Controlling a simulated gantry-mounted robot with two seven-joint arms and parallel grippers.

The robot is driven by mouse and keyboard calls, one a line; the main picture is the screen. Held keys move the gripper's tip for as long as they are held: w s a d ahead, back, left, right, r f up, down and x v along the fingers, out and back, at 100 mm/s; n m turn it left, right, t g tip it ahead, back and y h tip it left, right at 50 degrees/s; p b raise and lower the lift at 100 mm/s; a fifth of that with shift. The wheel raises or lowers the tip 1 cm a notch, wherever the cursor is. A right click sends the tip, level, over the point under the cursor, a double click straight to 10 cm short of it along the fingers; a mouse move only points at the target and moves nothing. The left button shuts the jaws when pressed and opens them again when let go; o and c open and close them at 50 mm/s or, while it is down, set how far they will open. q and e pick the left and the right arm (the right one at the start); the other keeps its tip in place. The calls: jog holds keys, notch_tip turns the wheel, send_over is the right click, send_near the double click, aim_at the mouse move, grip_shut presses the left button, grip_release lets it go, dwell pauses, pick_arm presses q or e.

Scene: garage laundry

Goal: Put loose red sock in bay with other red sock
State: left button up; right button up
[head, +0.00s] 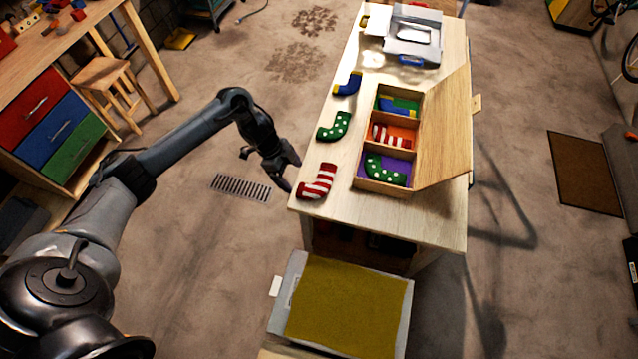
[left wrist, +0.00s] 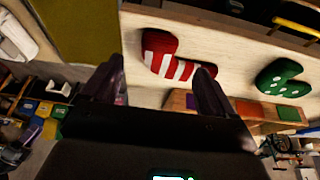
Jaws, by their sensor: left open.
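The loose red sock (head: 317,182), striped red and white, lies on the table's front left corner. It also shows in the left wrist view (left wrist: 172,58), ahead of and partly between the fingers. My left gripper (head: 291,174) is open and empty, just left of this sock beside the table edge. The three-bay wooden box (head: 384,187) stands to the right with its lid open. Its middle, orange bay holds the other red striped sock (head: 391,137). The front, purple bay holds a green dotted sock (head: 384,171). The back, green bay holds a blue and yellow sock (head: 398,108). My right gripper is not in view.
A loose green dotted sock (head: 334,126) and a loose blue sock (head: 348,84) lie along the table's left side. The raised lid (head: 443,130) leans out to the box's right. A white-grey device (head: 412,38) stands at the table's far end.

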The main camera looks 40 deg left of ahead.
aim_at(302, 188)
pick_arm(q)
jog(key=shift+x, duration=3.7)
jog(key=shift+c, duration=0.3)
jog(key=c, duration=1.2)
jog(key=shift+o, duration=0.2)
